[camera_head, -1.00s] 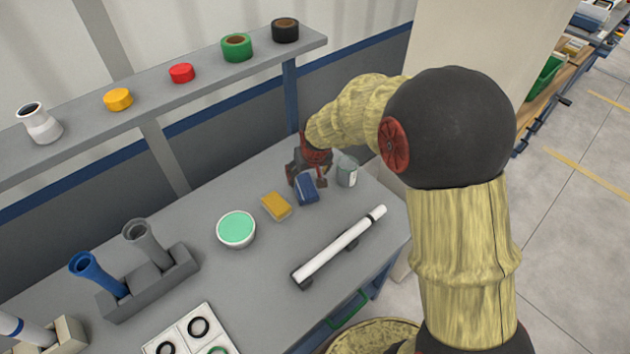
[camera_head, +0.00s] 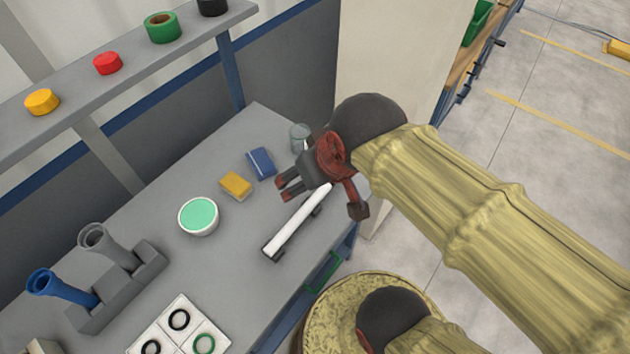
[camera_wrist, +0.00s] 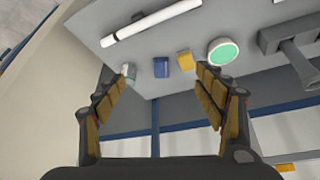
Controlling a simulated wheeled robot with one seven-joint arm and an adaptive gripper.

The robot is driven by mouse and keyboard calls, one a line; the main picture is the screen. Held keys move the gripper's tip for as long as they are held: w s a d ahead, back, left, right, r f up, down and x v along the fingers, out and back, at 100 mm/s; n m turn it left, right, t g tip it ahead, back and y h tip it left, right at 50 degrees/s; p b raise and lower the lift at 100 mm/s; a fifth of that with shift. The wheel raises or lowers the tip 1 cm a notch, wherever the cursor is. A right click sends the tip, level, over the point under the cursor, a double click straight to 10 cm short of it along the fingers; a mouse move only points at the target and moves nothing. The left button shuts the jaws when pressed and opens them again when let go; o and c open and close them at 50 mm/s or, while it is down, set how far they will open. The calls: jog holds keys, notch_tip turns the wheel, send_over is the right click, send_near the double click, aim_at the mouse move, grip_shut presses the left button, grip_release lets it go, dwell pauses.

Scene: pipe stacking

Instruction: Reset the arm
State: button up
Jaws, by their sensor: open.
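My gripper (camera_head: 316,196) is open and empty in the head view, raised above the right end of the grey workbench (camera_head: 150,225). It hides part of a white pipe (camera_head: 295,222) that lies along the bench's front. In the wrist view my gripper's two fingers (camera_wrist: 160,92) stand wide apart with nothing between them. Beyond them show a blue block (camera_wrist: 161,67), a yellow block (camera_wrist: 185,61) and the white pipe (camera_wrist: 150,20). In the head view the blue block (camera_head: 261,162) and yellow block (camera_head: 236,185) lie apart from the gripper.
A grey tin (camera_head: 299,136) stands close behind my gripper. A green-topped bowl (camera_head: 198,216), a grey holder (camera_head: 118,288) with blue and grey pipes, and a ring tray (camera_head: 180,335) stand to the left. A shelf (camera_head: 130,72) holds tape rolls. A pale pillar (camera_head: 385,60) rises behind my arm.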

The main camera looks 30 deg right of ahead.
jog(key=shift+s, duration=0.9)
